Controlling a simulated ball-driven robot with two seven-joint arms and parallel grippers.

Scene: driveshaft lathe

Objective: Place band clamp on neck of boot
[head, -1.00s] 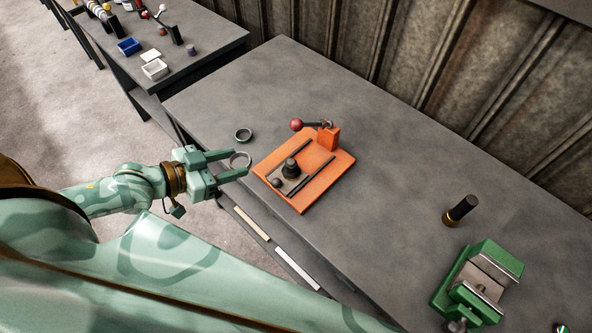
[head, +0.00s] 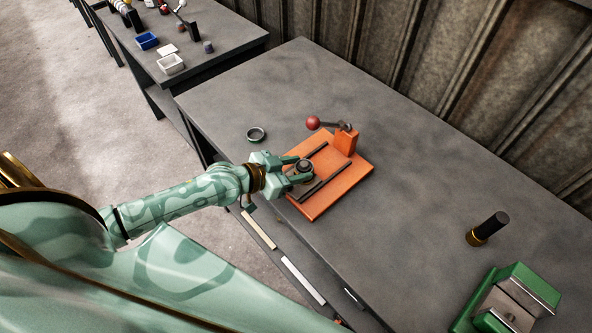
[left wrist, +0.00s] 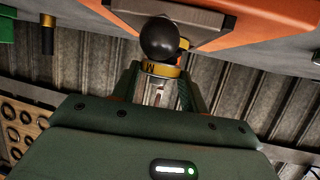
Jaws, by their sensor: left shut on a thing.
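My left gripper (head: 301,172) is over the left part of the orange fixture, shut on the band clamp, which its fingers mostly hide in the head view. The dark boot (head: 305,164) stands on the fixture plate, right at the fingertips. I cannot tell whether the clamp is around the boot's neck or only above or beside it. In the left wrist view, a yellow-edged band (left wrist: 163,71) shows between the fingers, behind a black ball (left wrist: 160,39) that partly covers it. My right gripper is not in view.
The orange fixture (head: 325,198) has two dark rails and a red-knobbed lever (head: 313,122) at its back. The table between is clear.

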